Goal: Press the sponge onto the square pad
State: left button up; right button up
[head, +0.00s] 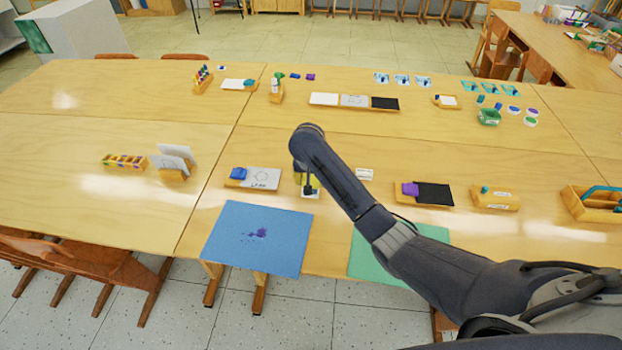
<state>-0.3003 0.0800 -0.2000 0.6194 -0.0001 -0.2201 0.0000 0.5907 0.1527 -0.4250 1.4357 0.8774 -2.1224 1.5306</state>
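My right arm reaches in from the right, and its wrist hides most of my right gripper (308,187). The dark gripper part points down over a small white square pad (310,195). A yellow piece (316,181), possibly the sponge, shows beside the gripper; I cannot tell whether it is held or touches the pad. My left gripper is not in view.
A blue mat (240,250) with purple stains lies at the table's front edge. A green mat (366,260) lies partly under my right arm. A card stand (173,174) and a wooden paint rack (124,161) stand at left. A wooden box (495,199) stands at right.

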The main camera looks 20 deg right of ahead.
jog(key=shift+f, duration=0.5)
dwell(1.4)
jog(key=shift+r, duration=0.1)
jog(key=shift+r, duration=3.4)
